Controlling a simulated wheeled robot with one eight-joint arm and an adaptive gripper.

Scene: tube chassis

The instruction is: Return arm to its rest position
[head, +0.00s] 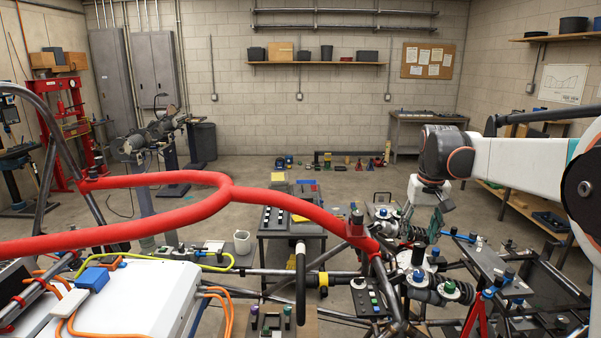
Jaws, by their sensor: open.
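My arm reaches in from the right edge of the head view, with a white link running left to a dark grey wrist joint. My gripper (437,218) hangs below that wrist, pointing down above the right part of the tube chassis (300,271). The gripper is small in the picture and appears empty; its fingers look apart. It sits just right of a blue-capped part (383,212) and over a shock-like coil part (412,232). Whether it touches anything below cannot be told.
A red padded tube (150,222) crosses the left and middle. A white box (130,295) with orange cables lies at lower left. A small table (290,225) with parts stands in the middle. A shelf bench (515,205) stands at right. Open floor lies behind.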

